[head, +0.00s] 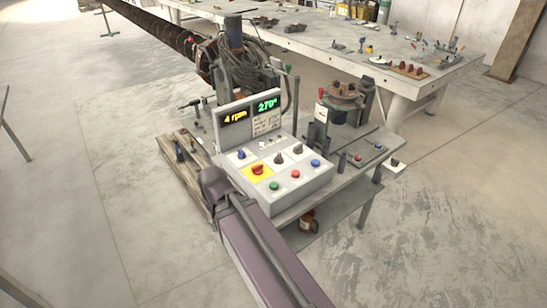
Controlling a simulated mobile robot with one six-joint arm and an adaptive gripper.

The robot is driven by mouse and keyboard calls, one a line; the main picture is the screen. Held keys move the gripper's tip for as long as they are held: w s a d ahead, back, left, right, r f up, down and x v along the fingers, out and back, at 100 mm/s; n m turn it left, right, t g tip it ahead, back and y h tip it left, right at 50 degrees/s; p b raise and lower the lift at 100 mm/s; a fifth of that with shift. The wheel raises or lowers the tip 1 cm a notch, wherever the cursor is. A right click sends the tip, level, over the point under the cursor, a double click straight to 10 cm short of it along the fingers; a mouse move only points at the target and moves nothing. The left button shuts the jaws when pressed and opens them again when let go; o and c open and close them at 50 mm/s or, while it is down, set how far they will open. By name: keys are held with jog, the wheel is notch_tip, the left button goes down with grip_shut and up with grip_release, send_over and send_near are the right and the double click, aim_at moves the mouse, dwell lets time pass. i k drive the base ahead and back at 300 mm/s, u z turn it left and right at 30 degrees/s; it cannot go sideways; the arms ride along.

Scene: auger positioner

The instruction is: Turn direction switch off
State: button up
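A control box (312,181) stands on a bench, with a sloped panel and a raised display reading "4 rpm" (235,118) and "270°" (267,106). Its panel has a blue knob (241,154), two dark knobs (279,158) (297,148), and a red knob on a yellow plate (257,169). Along the front edge are a green button (274,185), a red button (296,174) and a blue button (315,163). Labels are too small to read, so I cannot tell which control is the direction switch. My arm reaches up to the box's left front side; my gripper is not visible.
A long auger (160,30) runs to the upper left behind the box. A wooden pallet (182,165) lies to the left. A long table (335,62) with tools stands behind. The floor at right front is clear.

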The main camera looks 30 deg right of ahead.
aim_at(278, 160)
jog(key=u, duration=0.1)
jog(key=k, duration=1.15)
jog(key=z, duration=1.05)
jog(key=i, duration=1)
jog(key=u, duration=0.05)
